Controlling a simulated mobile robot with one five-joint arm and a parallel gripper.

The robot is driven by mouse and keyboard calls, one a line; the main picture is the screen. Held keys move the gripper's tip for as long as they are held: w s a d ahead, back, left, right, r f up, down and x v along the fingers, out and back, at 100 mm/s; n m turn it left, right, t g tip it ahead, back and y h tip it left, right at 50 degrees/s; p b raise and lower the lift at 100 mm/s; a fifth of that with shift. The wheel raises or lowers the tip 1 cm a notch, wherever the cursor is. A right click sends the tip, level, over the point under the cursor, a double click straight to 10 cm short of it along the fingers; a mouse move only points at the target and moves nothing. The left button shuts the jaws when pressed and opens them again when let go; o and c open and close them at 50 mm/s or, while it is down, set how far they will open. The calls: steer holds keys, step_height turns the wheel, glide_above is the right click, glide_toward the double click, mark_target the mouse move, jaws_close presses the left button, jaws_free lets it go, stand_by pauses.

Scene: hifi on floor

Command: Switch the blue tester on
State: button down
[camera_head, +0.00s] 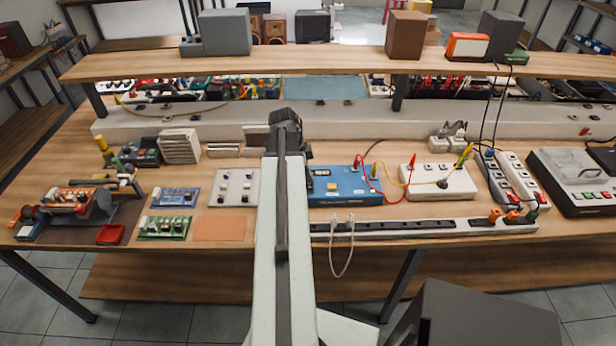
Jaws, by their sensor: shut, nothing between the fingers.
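The blue tester (345,187) is a flat box on the workbench, right of the middle, with a yellow patch on its top. A red and a dark lead reach its right end. Its left end is partly covered by my arm, and its switch is too small to make out. My gripper (303,153) is at the dark far end of my arm, by the tester's left end. It is shut and empty. Its fingertips are mostly hidden behind the arm, and I cannot tell whether they touch the tester.
A white box (437,182) with red and yellow leads stands right of the tester. A long power strip (400,228) runs along the front edge. Circuit boards (175,197) lie at left. A raised shelf (330,62) spans the back.

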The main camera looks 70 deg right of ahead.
steer(key=shift+a, duration=0.1)
steer(key=shift+s+a+r+p, duration=0.25)
steer(key=shift+s+a+p, duration=0.05)
steer(key=shift+a, duration=0.35)
steer(key=w+d+r+p, duration=0.2)
steer(key=w+r+p, duration=0.2)
steer(key=r+p, duration=0.9)
steer(key=shift+d, duration=0.1)
